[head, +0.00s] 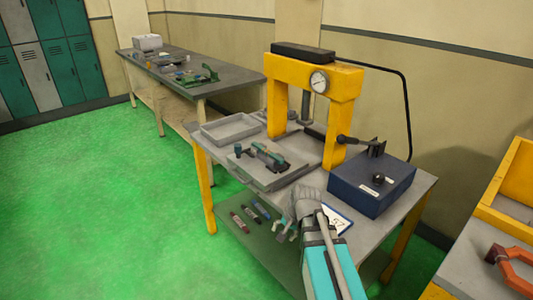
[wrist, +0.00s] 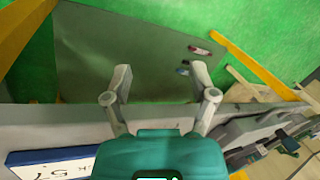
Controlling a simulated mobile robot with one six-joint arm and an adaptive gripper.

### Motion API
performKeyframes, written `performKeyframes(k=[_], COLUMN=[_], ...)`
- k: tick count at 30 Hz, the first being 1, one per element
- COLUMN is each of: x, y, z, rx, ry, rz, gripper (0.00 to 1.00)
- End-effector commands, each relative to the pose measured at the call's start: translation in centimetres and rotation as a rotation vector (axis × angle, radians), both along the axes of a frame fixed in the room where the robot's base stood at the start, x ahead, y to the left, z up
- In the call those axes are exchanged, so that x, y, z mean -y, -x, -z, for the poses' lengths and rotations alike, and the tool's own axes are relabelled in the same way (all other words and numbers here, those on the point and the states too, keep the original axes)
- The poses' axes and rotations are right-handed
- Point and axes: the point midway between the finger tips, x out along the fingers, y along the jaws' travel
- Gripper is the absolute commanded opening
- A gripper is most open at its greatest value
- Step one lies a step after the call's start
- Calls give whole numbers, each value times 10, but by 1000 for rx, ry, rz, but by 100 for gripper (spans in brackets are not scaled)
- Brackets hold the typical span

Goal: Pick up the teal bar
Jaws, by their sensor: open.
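Several short bars lie on the lower shelf (wrist: 120,45) under the press table. A red bar (head: 240,222) and a blue bar (head: 262,211) show in the head view. A small teal piece (head: 277,226) shows beside my gripper; I cannot tell if it is the teal bar. In the wrist view a red bar (wrist: 199,50) and a small dark bluish bar (wrist: 183,71) lie near the right finger, which may hide others. My gripper (wrist: 160,75) is open and empty at the table's front edge, above the shelf.
The press table holds a yellow press (head: 345,95), a dark blue box (head: 370,185), a grey tray (head: 230,130) and a numbered card (head: 338,219). Yellow legs (head: 205,195) flank the shelf. The green floor (head: 100,200) is clear at left.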

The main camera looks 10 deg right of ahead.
Motion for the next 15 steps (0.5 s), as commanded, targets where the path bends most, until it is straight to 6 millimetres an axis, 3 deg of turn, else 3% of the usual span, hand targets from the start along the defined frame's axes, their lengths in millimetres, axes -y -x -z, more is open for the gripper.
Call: performKeyframes(k=[1, 8, 15], x=[4, 17, 43], y=[-15, -66, -116], z=[-5, -28, -59], rx=[9, 19, -23], ry=[-51, -319, -636], rz=[86, 486, 886], gripper=[74, 74, 74])
